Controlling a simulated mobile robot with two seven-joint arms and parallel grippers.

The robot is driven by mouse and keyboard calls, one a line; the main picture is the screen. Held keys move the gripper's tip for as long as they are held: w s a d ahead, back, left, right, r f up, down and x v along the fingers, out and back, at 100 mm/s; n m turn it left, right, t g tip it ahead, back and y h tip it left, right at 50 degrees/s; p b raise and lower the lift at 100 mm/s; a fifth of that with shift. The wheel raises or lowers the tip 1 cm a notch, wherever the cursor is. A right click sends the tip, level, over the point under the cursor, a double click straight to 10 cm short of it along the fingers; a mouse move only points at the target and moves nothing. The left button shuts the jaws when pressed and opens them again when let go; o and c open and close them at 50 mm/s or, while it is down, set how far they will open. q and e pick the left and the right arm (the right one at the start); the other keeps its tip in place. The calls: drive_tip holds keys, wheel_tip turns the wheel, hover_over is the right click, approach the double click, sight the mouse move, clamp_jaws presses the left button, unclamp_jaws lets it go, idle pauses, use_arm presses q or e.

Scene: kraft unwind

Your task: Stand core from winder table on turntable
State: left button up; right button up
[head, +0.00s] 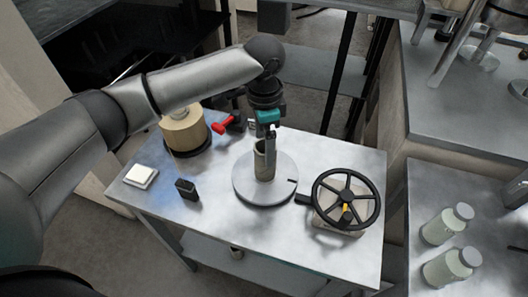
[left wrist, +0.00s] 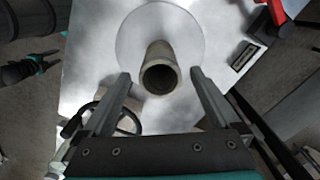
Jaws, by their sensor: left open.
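The core (head: 264,163), a grey-brown hollow tube, stands upright on the round grey turntable (head: 247,192). In the left wrist view I look down at the core's open end (left wrist: 160,76), with the turntable disc (left wrist: 135,38) behind it. My left gripper (head: 268,145) is over the core from above. Its two fingers (left wrist: 160,76) are open, one on each side of the core's end, with gaps visible. My right gripper (left wrist: 45,62) shows small at the left of the left wrist view, away from the core; its jaw state is unclear.
On the metal table (head: 225,215) are a tan roll (head: 183,132), a red-handled tool (head: 222,127), a white pad (head: 140,176), a small black box (head: 187,188) and a black handwheel (head: 347,198) right of the turntable. Two jars (head: 447,226) stand on the right-hand bench.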

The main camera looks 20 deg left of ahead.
use_arm(q)
wheel_tip(320, 180, up, 6)
drive_tip(key=shift+f+p, duration=0.1)
drive_tip(key=shift+p, duration=0.2)
idle(0.3)
